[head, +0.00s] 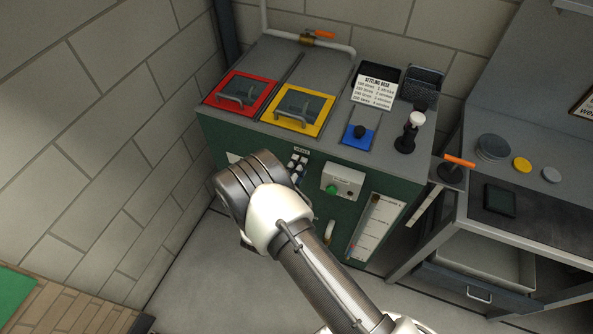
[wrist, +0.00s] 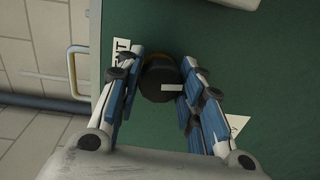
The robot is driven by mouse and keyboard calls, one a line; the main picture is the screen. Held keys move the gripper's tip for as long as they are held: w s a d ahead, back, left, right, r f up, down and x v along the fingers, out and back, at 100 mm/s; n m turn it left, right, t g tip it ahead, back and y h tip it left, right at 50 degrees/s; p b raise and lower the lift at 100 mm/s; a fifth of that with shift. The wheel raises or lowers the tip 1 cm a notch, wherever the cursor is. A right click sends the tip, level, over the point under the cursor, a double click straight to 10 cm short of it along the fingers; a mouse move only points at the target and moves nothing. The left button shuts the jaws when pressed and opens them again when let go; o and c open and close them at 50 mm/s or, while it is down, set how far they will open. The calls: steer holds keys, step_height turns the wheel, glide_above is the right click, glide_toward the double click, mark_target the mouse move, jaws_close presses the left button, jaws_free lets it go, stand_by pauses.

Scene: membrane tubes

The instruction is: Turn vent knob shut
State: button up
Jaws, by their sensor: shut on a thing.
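The vent knob (wrist: 158,82) is a round black knob with a white pointer mark on its lower right in the wrist view. It sits on the dark green panel (wrist: 250,60). A white label, partly covered and ending in "NT", is beside it on the left. My gripper (wrist: 163,62) has a blue-padded finger on each side of the knob and is shut on it.
The cabinet top carries a red-framed hatch (head: 265,84), a yellow-framed hatch (head: 326,119) and a blue-based knob (head: 350,143). A green-button box (head: 342,183) is right of my arm. A bent pale bar (wrist: 72,65) stands left of the panel's edge in the wrist view.

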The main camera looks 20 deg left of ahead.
steer(key=shift+m, duration=0.6)
steer(key=shift+b, duration=0.3)
steer(key=o, duration=1.1)
steer(key=s, duration=0.8)
steer(key=s+a+r, duration=0.1)
steer(key=s, duration=0.3)
